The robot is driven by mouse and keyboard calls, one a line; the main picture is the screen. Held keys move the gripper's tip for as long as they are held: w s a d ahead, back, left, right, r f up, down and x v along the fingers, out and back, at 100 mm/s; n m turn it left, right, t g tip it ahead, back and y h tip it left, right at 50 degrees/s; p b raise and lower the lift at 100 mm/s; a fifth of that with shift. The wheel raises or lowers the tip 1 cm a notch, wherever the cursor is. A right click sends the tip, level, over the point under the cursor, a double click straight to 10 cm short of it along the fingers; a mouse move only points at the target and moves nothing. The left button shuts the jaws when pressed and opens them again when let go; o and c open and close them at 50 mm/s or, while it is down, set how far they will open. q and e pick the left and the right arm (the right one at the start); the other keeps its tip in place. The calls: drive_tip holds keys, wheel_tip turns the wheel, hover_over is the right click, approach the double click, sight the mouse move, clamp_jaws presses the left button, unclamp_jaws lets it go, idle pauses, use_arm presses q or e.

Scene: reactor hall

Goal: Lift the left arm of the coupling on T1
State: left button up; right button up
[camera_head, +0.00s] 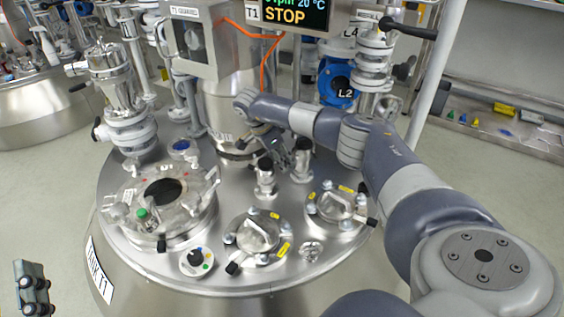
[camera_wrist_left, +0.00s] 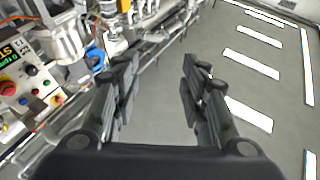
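The steel vessel T1 (camera_head: 330,262) fills the middle of the head view. Two short upright fittings with black tops stand on its lid, a left one (camera_head: 265,178) and a right one (camera_head: 301,166). I cannot tell which is the coupling or make out its left arm. My right gripper (camera_head: 283,147) is just above and behind these fittings, small and partly merged with them; its opening and any contact are unclear. My left gripper shows in the left wrist view (camera_wrist_left: 162,82) with its fingers apart and nothing between them, over the floor. Part of it shows at the head view's lower left (camera_head: 32,288).
Two clamped covers (camera_head: 252,236) (camera_head: 335,206) are in front. A display (camera_head: 290,14) reads STOP. A blue valve marked L2 (camera_head: 337,82) stands behind. Floor is free at left.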

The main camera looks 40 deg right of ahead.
use_arm(q)
drive_tip(key=shift+s+r+t, duration=0.25)
drive_tip(key=shift+r+t, duration=0.05)
drive_tip(key=shift+r, duration=0.3)
use_arm(e)
drive_tip(key=shift+d+f, duration=0.15)
drive_tip(key=shift+f, duration=0.25)
clamp_jaws()
